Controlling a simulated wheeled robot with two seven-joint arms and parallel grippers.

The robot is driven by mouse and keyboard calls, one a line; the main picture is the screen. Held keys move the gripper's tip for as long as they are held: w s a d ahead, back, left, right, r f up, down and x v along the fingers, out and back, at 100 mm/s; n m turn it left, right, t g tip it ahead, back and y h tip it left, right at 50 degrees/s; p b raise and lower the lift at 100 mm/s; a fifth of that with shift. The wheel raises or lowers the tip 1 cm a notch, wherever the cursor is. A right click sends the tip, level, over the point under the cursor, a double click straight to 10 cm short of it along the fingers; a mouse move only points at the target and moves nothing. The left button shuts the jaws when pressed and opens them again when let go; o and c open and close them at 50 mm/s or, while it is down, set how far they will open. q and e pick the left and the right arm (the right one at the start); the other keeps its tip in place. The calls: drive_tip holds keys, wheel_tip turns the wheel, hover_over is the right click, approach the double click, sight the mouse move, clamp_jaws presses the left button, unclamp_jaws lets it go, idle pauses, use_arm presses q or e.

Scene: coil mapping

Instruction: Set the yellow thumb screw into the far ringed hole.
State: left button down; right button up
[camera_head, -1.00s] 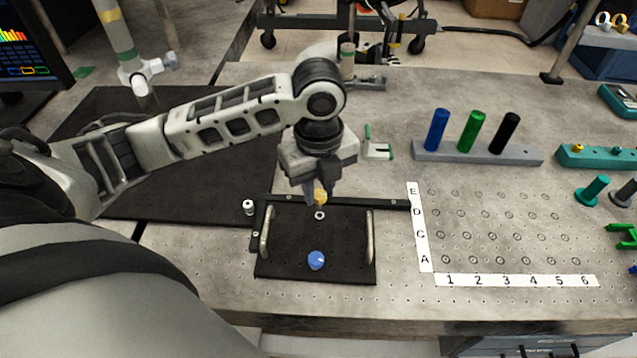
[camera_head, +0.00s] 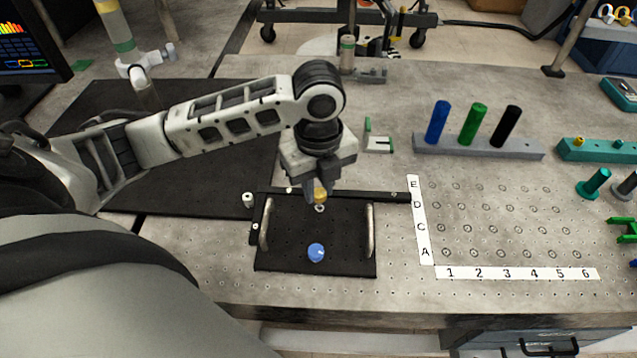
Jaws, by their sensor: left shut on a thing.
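My left gripper (camera_head: 320,192) points down over the far part of the black plate (camera_head: 285,232). It is shut on the yellow thumb screw (camera_head: 320,196), whose yellow head shows between the fingertips. The far ringed hole (camera_head: 320,208) shows as a small white ring just below the screw in the picture. I cannot tell whether the screw tip touches the ring. A blue thumb screw (camera_head: 316,252) sits in the near part of the plate. My right gripper is not in view.
Metal handles stand at the plate's left (camera_head: 265,225) and right (camera_head: 369,230). A small white knob (camera_head: 248,200) is left of the plate. A grey rack (camera_head: 480,147) with blue, green and black posts stands behind the lettered hole grid (camera_head: 500,225).

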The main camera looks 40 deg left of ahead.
use_arm(q)
drive_tip(key=shift+f, duration=0.4)
drive_tip(key=shift+f, duration=0.65)
idle(0.4)
drive_tip(key=m, duration=0.5)
drive_tip(key=c, duration=1.1)
unclamp_jaws()
drive_tip(key=shift+c, duration=0.2)
